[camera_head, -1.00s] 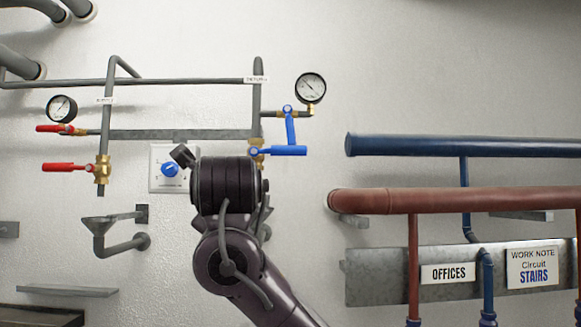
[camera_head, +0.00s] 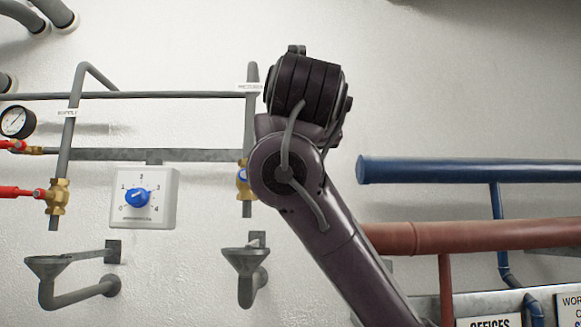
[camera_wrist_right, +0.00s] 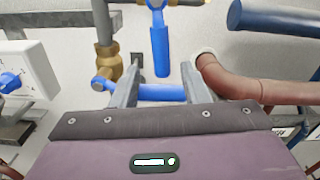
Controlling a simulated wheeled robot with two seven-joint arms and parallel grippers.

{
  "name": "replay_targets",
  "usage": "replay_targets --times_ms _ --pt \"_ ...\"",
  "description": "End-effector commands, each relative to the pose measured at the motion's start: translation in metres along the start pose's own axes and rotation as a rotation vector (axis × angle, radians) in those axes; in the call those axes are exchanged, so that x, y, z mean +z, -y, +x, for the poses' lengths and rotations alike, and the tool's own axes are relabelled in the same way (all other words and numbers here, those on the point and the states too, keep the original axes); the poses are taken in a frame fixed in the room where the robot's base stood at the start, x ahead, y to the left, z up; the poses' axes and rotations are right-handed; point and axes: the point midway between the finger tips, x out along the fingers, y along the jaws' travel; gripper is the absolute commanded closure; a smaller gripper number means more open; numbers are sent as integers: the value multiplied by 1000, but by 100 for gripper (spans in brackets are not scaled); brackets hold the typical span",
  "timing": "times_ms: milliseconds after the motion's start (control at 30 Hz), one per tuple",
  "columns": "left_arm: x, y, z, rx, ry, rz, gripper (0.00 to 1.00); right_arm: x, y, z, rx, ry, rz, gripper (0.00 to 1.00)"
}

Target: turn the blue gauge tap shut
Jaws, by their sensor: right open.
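The blue gauge tap (camera_wrist_right: 157,8) is at the top of the right wrist view, its flat lever (camera_wrist_right: 160,50) hanging straight down. My right gripper (camera_wrist_right: 162,70) is open, with a finger on either side of the lever's lower end in the picture; I cannot tell whether either touches it. A second blue lever (camera_wrist_right: 155,92) lies level behind the fingers, from a brass valve (camera_wrist_right: 108,66) at left. In the head view my right arm hides the gauge tap, its gauge and the gripper; only a blue bit of the lower valve (camera_head: 242,177) shows. My left gripper is not in view.
A white dial box (camera_head: 144,198) is left of the lower valve, with red levers (camera_head: 22,192) farther left. A blue pipe (camera_head: 460,171) and a red-brown pipe (camera_head: 500,235) run at right. Grey drain funnels (camera_head: 245,258) sit below.

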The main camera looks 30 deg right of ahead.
Motion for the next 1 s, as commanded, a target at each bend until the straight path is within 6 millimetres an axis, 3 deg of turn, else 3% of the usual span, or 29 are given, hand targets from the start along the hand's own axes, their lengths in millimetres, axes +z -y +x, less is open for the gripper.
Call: replay_targets --times_ms 167,400,500,700,933,1000 --pt "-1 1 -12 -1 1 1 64 4 1 12 1 -2 6 59" --pt "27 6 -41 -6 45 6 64 5 1 52 1 -4 2 59" --pt "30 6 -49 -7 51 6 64 5 1 64 2 -2 3 59" --pt "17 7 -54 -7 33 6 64 2 1 77 1 1 4 59" --pt "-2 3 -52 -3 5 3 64 1 1 77 1 2 4 59" --pt "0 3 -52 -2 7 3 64 1 1 77 1 2 4 66"
